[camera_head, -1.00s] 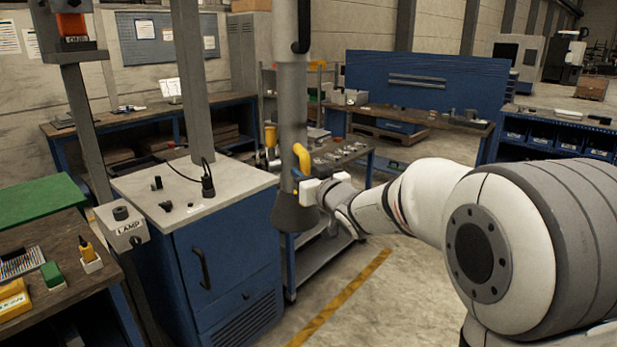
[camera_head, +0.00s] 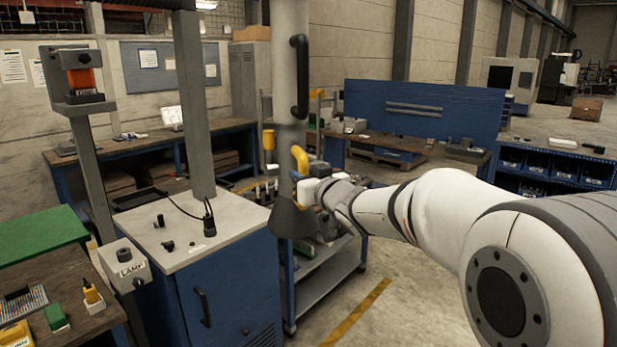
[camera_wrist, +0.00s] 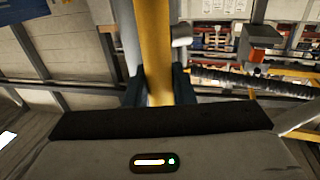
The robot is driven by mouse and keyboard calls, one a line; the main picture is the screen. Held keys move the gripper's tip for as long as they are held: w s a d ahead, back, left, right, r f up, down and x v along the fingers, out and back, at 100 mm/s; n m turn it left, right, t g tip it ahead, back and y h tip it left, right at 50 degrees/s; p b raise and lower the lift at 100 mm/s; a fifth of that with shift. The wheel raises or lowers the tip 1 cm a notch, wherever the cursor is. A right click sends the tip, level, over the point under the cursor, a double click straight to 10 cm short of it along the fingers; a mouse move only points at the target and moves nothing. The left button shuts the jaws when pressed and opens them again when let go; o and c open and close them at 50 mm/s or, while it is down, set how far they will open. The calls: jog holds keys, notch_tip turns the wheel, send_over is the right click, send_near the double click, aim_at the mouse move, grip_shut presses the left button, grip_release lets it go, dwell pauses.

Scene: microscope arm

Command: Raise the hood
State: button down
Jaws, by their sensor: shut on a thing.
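The hood (camera_head: 291,220) is a dark grey cone at the lower end of a grey vertical duct (camera_head: 287,90), right of the blue cabinet. It hangs upright, with its lower rim near the level of the cabinet top. A yellow handle (camera_head: 300,158) bends out from the duct just above the cone. My gripper (camera_head: 308,187) reaches in from the right at the handle. In the wrist view my gripper (camera_wrist: 158,88) has its dark fingers on both sides of the yellow handle (camera_wrist: 155,50), shut on it. The handle's lower end is hidden behind my gripper body.
A blue cabinet (camera_head: 235,285) with a grey post stands left of the hood. A wheeled cart (camera_head: 325,275) stands behind and below the hood. Open floor lies at the lower right.

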jog(key=shift+a+r, duration=0.15)
jog(key=shift+r, duration=0.35)
jog(key=c, duration=1.6)
grip_release()
jog(key=shift+o, duration=1.4)
jog(key=shift+s+a+f, duration=0.1)
jog(key=shift+a, duration=0.05)
jog(key=shift+o, duration=0.3)
jog(key=shift+f, duration=0.15)
jog(key=shift+s+d+f, duration=0.1)
jog(key=shift+s+d, duration=0.3)
jog(key=b+v, duration=0.2)
jog(key=v, duration=0.4)
jog(key=shift+s+d, duration=0.2)
jog(key=shift+s, duration=0.15)
